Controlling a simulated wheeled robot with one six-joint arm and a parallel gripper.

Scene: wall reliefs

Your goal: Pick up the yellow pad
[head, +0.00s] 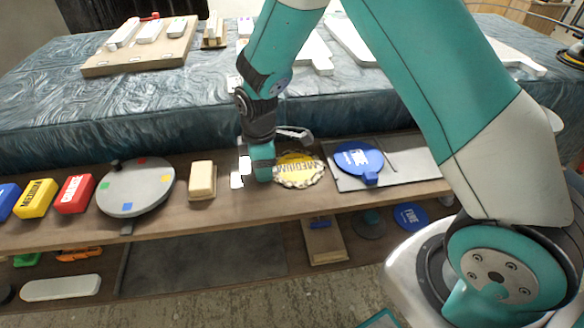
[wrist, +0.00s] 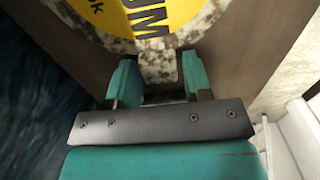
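The yellow pad (head: 299,169) is a round yellow disc with dark lettering and a mottled, worn rim, lying on the wooden shelf. My gripper (head: 262,172) is low at the pad's left edge in the head view. In the wrist view, the yellow pad (wrist: 165,15) fills the top, and a narrow mottled tab of it reaches down between the two teal fingers of my gripper (wrist: 160,75). The fingers are apart, one on each side of the tab, with a thin gap showing at the right one. Contact at the left finger is unclear.
A blue round pad (head: 358,159) lies on a grey plate (head: 405,154) to the right. A cream block (head: 202,180), a grey disc (head: 135,188), a red block (head: 75,194) and a yellow block (head: 36,198) stand left. A blue padded surface (head: 150,105) rises behind.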

